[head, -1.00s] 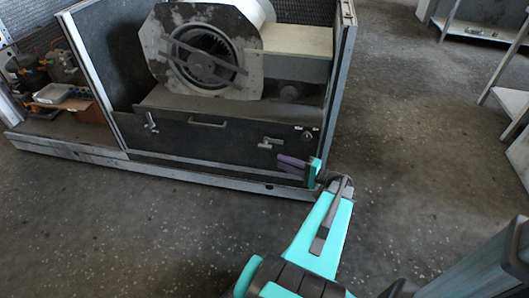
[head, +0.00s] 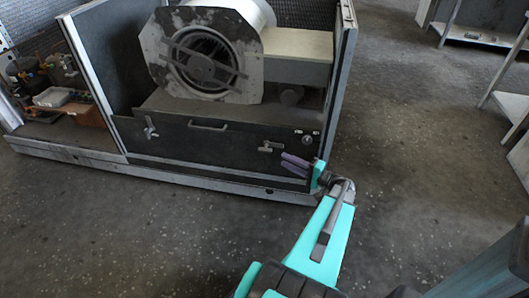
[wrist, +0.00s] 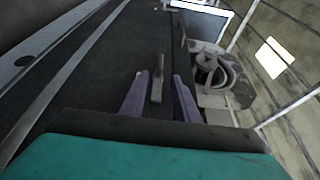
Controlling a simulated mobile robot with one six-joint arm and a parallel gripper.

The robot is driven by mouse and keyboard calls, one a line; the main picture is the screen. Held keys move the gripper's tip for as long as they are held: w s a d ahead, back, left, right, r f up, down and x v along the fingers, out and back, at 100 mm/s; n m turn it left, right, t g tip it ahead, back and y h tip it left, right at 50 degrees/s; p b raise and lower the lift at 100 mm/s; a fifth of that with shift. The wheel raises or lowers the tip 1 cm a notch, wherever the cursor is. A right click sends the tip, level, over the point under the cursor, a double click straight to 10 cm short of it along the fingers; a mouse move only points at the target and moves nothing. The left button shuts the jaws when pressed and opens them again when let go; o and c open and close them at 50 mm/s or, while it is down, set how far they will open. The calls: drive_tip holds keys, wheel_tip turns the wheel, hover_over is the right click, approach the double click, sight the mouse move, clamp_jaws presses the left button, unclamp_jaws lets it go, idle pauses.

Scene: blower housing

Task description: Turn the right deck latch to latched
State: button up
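The right deck latch (head: 270,147) is a small grey lever on the dark front panel of the blower housing, right of the panel's middle. Its lever lies roughly along the panel's long direction. My gripper (head: 285,158) has two purple fingers and sits just right of and below the latch in the head view. In the wrist view, the fingers of my gripper (wrist: 162,76) are apart, and the latch lever (wrist: 157,88) shows in the gap between them. I cannot tell whether either finger touches it.
A left latch (head: 150,128), a bar handle (head: 207,125) and a round knob (head: 307,140) are on the same panel. The blower (head: 205,60) stands behind it. A frame post (head: 335,90) rises at the right. The floor in front is clear.

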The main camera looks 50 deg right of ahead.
sight(266, 150)
drive_tip(key=w, duration=0.3)
drive_tip(key=w+a+b, duration=0.1)
drive_tip(key=w, duration=0.3)
drive_tip(key=w+a+b, duration=0.1)
drive_tip(key=w, duration=0.3)
drive_tip(key=shift+w, duration=0.2)
clamp_jaws()
drive_tip(key=shift+a, duration=0.25)
drive_tip(key=shift+d, duration=0.2)
drive_tip(key=shift+s+d, duration=0.1)
drive_tip(key=shift+d, duration=0.05)
